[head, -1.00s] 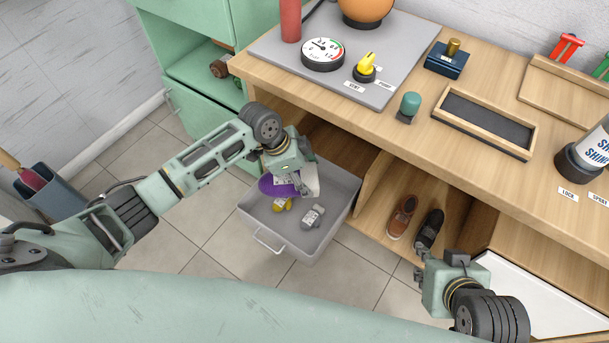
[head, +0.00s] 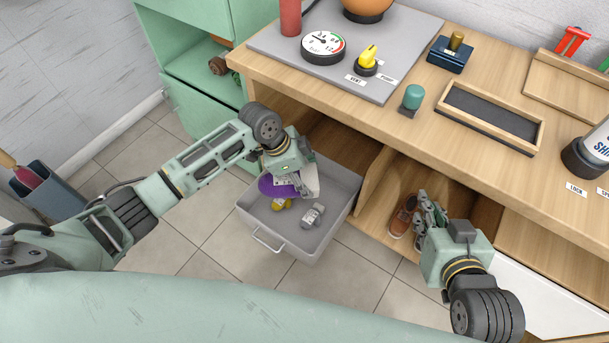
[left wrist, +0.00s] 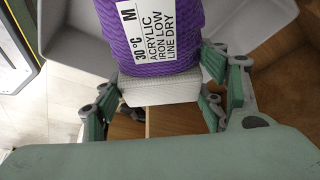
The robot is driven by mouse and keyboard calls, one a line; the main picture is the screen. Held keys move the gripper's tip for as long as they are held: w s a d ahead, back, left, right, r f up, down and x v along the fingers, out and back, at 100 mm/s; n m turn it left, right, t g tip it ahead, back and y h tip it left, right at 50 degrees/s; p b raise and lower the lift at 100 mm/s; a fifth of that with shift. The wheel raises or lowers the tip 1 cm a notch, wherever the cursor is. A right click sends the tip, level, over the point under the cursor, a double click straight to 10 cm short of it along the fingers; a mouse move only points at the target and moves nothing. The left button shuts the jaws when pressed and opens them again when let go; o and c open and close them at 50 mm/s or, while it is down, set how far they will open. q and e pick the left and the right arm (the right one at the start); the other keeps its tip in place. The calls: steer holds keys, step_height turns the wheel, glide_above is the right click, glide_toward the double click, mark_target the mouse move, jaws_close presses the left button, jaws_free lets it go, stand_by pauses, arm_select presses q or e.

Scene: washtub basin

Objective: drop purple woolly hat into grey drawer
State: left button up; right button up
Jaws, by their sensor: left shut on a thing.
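The purple woolly hat (head: 268,187) has a white band and a white care label. It shows large in the left wrist view (left wrist: 182,40). My left gripper (head: 297,188) is shut on the hat, with a finger on each side of its white band in the left wrist view (left wrist: 160,98). The grey drawer (head: 284,245) is pulled out below the bench top. In the head view the hat and gripper are over the drawer's inside, and part of the hat is hidden by the gripper. My right gripper (head: 430,213) is in front of the shoe compartment; its jaw opening is unclear.
A yellow item (head: 283,204) and a grey labelled item (head: 312,216) lie in the drawer. A brown shoe (head: 403,216) stands in the compartment to the right. The bench top (head: 385,112) above carries a gauge, a knob and a tray. Tiled floor is clear in front of the drawer.

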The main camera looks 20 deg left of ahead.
mark_target(287, 179)
arm_select(q)
steer(key=o, duration=1.2)
steer(key=shift+r, duration=0.1)
steer(key=v, duration=1.2)
